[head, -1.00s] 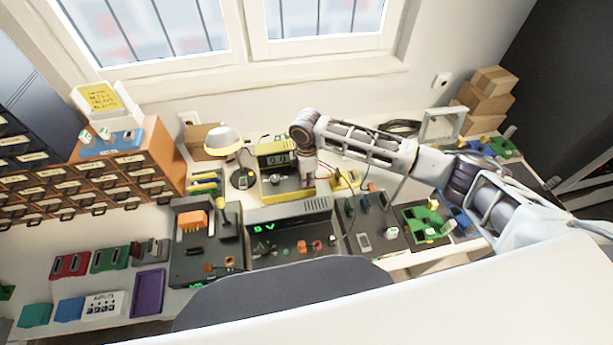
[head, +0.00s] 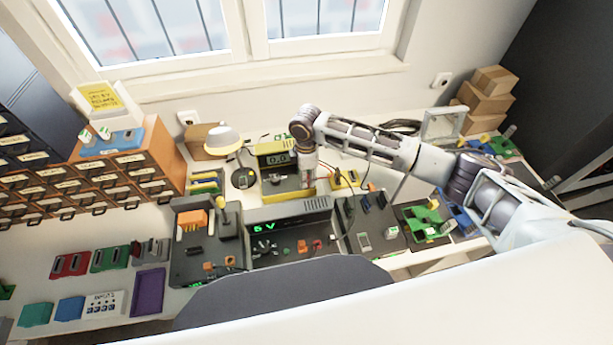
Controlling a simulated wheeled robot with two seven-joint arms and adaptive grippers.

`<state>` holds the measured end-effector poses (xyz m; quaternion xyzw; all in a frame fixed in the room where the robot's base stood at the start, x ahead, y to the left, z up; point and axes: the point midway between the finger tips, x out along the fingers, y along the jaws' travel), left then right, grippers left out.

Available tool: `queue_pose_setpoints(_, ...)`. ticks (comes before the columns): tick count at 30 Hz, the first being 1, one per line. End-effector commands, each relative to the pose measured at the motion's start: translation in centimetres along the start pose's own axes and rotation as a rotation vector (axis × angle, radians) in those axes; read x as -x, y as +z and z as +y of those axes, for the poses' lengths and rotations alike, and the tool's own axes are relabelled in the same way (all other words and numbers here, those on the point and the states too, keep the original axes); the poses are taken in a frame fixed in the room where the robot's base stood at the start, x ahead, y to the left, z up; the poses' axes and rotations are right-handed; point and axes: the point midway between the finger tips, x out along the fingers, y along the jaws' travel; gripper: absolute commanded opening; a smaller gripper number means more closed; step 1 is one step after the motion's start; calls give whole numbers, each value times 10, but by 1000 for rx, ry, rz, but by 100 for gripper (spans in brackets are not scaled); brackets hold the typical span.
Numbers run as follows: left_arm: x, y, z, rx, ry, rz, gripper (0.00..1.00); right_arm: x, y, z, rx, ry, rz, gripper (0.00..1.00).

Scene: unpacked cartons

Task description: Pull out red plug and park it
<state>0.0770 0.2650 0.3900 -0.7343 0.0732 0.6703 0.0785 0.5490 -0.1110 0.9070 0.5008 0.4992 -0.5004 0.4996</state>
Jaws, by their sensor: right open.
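My right gripper (head: 307,183) points down over the bench, between the yellow meter and the dark power unit (head: 290,212) with a green "6 V" readout. It is open, and its fingertips are small and hard to make out. Small red-orange pieces (head: 303,246) sit on the power unit's front panel, below the gripper in the picture and apart from it. One of them may be the red plug; I cannot tell for sure, nor whether it is seated. I cannot make out a parking place. My left gripper is not in view.
The yellow meter (head: 266,148) stands behind the gripper. A dark station with an orange block (head: 193,220) is to the left. A panel with a green part (head: 425,214) lies to the right. A lamp (head: 222,142) and drawer cabinet (head: 120,170) stand further left.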

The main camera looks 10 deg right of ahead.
Motion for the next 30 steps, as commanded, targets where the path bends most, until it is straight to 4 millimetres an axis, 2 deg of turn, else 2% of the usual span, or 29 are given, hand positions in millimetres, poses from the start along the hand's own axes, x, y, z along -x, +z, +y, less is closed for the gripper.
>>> queue_pose_setpoints(18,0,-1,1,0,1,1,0,85,0,1,0,2,-1,40)
queue_pose_setpoints(24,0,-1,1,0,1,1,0,103,0,0,0,0,-1,40)
queue_pose_setpoints(30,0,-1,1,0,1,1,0,109,0,0,0,0,-1,40)
